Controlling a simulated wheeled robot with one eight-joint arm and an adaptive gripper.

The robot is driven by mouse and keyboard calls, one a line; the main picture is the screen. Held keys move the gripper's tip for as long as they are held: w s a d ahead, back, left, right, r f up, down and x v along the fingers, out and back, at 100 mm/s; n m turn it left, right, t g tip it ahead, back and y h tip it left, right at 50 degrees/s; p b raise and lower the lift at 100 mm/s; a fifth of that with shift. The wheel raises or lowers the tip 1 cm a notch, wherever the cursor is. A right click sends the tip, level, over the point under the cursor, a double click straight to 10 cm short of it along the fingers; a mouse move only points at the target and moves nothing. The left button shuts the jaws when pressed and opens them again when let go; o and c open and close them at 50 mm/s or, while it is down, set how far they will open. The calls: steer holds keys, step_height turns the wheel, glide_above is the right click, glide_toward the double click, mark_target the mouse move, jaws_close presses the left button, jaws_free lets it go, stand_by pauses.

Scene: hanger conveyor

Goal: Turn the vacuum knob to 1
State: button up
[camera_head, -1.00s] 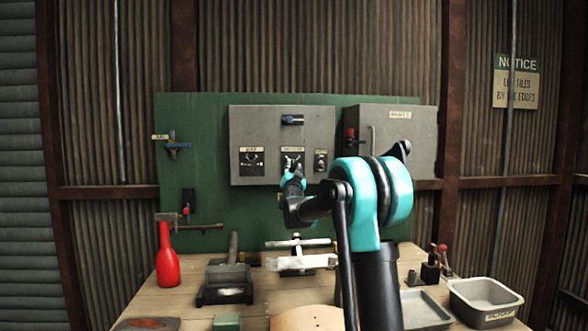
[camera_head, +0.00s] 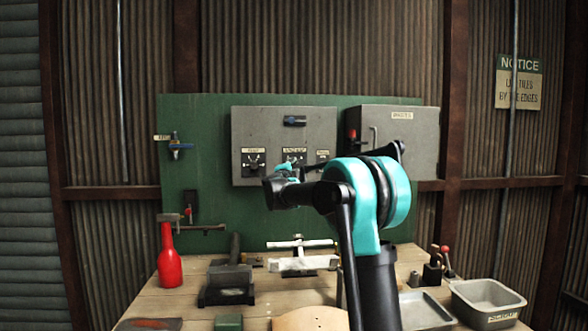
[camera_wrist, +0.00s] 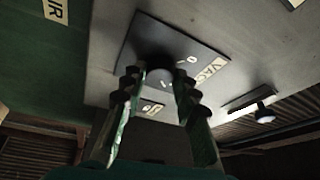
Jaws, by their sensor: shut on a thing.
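The vacuum knob (camera_wrist: 160,76) is dark and sits on a dark square plate (camera_wrist: 146,30) on the grey control box (camera_head: 284,135). In the wrist view the plate's label begins "VA", and a "0" shows near the knob. My gripper (camera_wrist: 160,88) has its two ridged fingers on either side of the knob and is shut on it. In the head view my gripper (camera_head: 289,168) is at the box's middle plate. The knob itself is hidden there by my wrist, and its exact setting cannot be read.
Another dial plate (camera_head: 253,161) is left of my gripper, and a small plate (camera_head: 322,156) is at its right. A second grey box (camera_head: 385,120) has a red-handled lever (camera_head: 351,137). The bench (camera_head: 180,306) below holds tools and a red bottle (camera_head: 170,258).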

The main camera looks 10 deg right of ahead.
steer(key=shift+m, duration=0.6)
steer(key=o, duration=1.1)
steer(key=shift+o, duration=0.2)
steer(key=v, duration=1.2)
steer(key=shift+r, duration=0.25)
steer(key=shift+s, duration=0.1)
